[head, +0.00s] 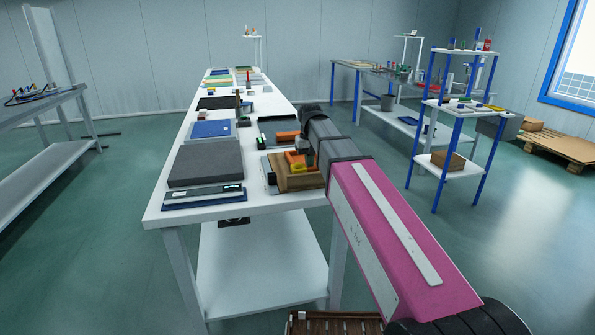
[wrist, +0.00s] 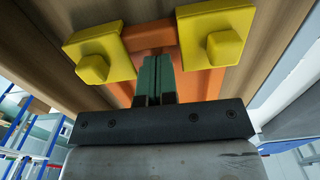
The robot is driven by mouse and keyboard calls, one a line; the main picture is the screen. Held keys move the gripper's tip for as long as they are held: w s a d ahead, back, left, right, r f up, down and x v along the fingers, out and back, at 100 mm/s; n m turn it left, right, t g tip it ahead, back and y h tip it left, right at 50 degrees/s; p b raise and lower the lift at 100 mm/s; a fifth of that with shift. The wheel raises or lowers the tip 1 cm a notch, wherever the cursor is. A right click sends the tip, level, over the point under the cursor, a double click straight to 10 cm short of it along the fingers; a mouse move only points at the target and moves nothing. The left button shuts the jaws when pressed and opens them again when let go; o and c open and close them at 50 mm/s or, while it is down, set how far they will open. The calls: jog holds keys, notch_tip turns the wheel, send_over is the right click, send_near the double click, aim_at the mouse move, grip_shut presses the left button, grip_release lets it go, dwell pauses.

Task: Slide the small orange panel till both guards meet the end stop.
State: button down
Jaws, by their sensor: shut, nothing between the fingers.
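The small orange panel (wrist: 205,82) lies on a wooden board (wrist: 280,30) in the wrist view. Two yellow guards, left (wrist: 100,52) and right (wrist: 213,36), each with a raised block, flank an orange crossbar (wrist: 150,37). I cannot tell whether that bar belongs to the panel. My gripper (wrist: 157,62) has its green fingers together, empty, between the guards and just short of the bar; contact is unclear. In the head view my gripper (head: 303,155) is over the wooden fixture (head: 298,183), partly hiding the panel and a yellow guard (head: 299,167). I cannot pick out the end stop.
The fixture sits at the right edge of a long white table (head: 160,206). A dark grey slab (head: 206,163) and a blue-grey device (head: 203,196) lie to its left. Another orange piece (head: 287,137) lies behind it.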

aim_at(314, 168)
jog(key=shift+s+d, duration=0.35)
jog(key=shift+s, duration=0.8)
jog(key=shift+s+d, duration=0.3)
jog(key=shift+s, duration=0.85)
jog(key=shift+s+d, duration=0.35)
jog(key=shift+s, duration=0.8)
dwell(0.7)
jog(key=shift+w+a, duration=0.15)
jog(key=shift+w, duration=0.35)
jog(key=shift+r, duration=0.1)
notch_tip(314, 168, up, 7)
dwell(1.1)
